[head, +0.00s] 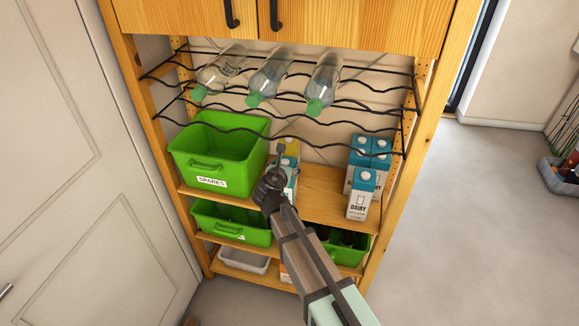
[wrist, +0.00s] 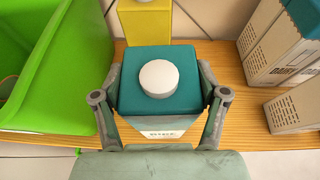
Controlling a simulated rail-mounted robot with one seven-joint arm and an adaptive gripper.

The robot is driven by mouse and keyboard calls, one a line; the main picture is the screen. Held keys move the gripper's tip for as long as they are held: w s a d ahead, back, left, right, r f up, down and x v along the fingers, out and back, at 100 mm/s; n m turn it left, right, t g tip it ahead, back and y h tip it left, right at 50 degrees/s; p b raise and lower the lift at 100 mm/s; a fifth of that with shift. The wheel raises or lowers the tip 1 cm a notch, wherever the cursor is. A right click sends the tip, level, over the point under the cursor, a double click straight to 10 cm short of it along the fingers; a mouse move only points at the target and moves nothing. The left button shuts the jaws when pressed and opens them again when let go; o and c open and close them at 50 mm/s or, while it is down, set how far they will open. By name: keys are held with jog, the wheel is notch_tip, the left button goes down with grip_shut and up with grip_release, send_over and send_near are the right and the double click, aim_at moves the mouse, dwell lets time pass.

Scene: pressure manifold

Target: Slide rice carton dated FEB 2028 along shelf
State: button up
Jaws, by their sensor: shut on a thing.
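A carton with a teal top and a white round cap (wrist: 158,78) stands between the two fingers of my gripper (wrist: 160,92) in the wrist view. The fingers are shut on its sides. Its front label is cut off and strongly foreshortened, and no date can be read. In the head view my gripper (head: 274,181) covers most of this carton (head: 291,186) on the shelf (head: 320,198), just right of the green bin. A yellow carton (wrist: 144,22) stands right behind it; its top also shows in the head view (head: 290,148).
A green bin marked SPARES (head: 196,170) stands close on the left. Several teal-topped dairy cartons (head: 360,200) stand to the right, with bare shelf between. A black wire rack (head: 340,122) with bottles (head: 322,82) hangs above. More bins (head: 232,220) fill the shelf below.

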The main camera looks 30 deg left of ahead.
jog(key=shift+s+a, duration=0.25)
jog(key=shift+a, duration=0.85)
jog(key=o, duration=1.9)
jog(key=shift+f, duration=0.1)
jog(key=shift+c, duration=0.2)
jog(key=shift+d, duration=0.1)
jog(key=v, duration=1.2)
